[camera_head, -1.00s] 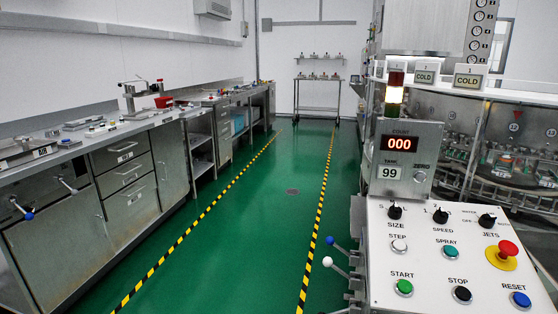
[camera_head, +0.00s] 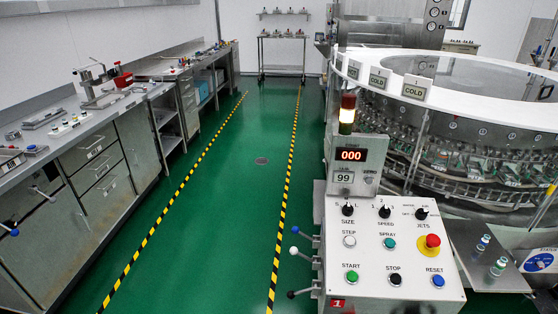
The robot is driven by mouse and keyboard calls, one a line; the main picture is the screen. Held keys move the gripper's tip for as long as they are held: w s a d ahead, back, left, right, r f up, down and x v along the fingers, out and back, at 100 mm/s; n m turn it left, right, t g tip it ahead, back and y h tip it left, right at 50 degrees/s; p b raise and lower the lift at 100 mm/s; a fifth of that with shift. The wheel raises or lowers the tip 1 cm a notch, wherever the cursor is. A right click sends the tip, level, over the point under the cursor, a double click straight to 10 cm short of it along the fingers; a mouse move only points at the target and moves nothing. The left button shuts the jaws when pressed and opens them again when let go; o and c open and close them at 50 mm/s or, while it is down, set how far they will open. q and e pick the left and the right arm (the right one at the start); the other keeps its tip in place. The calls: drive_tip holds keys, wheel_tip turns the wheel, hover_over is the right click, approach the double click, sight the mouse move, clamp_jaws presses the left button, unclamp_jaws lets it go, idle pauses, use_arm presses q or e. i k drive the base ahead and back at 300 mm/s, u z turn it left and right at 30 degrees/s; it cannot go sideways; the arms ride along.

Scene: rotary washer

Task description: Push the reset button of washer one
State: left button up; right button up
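A red plate marked 1 (camera_head: 338,304) is at the panel's lower left corner. The green start button (camera_head: 352,277) and black stop button (camera_head: 394,279) are in the same row. The rotary washer (camera_head: 470,130), a round machine with a white rim and glassware inside, stands behind the panel. Neither of my grippers is in view.
A red emergency knob (camera_head: 432,241) on a yellow base is above the reset button. Levers (camera_head: 298,251) stick out from the panel's left side. A metal shelf (camera_head: 485,255) with two small vials is at the right. The green floor (camera_head: 220,220) between striped lines is clear.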

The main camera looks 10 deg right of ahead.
sight(438, 280)
drive_tip(key=z, duration=1.6)
